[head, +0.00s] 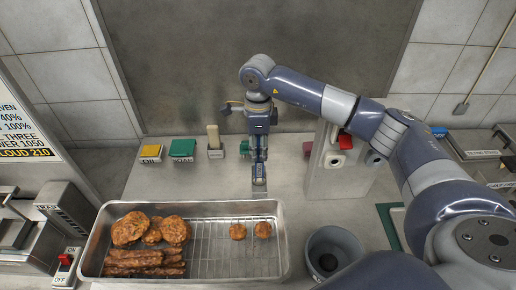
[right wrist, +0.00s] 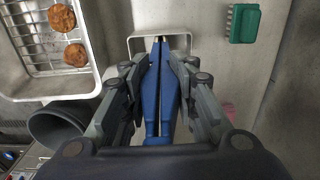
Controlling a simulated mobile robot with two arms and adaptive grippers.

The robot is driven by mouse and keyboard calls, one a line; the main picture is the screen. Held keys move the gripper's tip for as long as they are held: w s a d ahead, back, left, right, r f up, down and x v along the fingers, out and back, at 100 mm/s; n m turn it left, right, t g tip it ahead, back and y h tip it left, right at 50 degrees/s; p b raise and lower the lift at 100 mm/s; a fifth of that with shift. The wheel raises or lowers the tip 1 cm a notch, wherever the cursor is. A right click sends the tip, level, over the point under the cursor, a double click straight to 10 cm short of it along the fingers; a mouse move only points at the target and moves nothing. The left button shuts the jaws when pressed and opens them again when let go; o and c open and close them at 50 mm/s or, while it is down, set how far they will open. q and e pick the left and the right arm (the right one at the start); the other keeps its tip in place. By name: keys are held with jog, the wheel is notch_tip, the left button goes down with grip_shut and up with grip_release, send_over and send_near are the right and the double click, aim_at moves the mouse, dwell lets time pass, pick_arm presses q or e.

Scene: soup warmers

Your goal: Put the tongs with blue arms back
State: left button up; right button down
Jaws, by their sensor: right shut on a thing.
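The tongs with blue arms (right wrist: 152,95) are between the fingers of my right gripper (right wrist: 155,100) in the right wrist view, with their narrow tips pointing away from the wrist. The gripper is shut on them. In the head view my right gripper (head: 259,172) points down over the counter behind the metal tray; the tongs are mostly hidden there by the gripper. A shallow grey rimmed holder (right wrist: 137,45) lies under the tong tips in the right wrist view. I cannot tell whether the tips touch it. My left gripper is not in view.
A metal tray (head: 97,238) with a rack, patties and sausages stands in front. A grey round bin (head: 335,238) is to its right. A green brush (right wrist: 244,23) and several blocks lie along the back. A white holder (head: 325,178) stands right of the gripper.

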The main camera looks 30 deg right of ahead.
jog(key=shift+f, duration=0.1)
jog(key=c, duration=1.2)
grip_release()
jog(key=shift+o, duration=1.2)
jog(key=shift+s, duration=0.1)
jog(key=shift+f, duration=0.1)
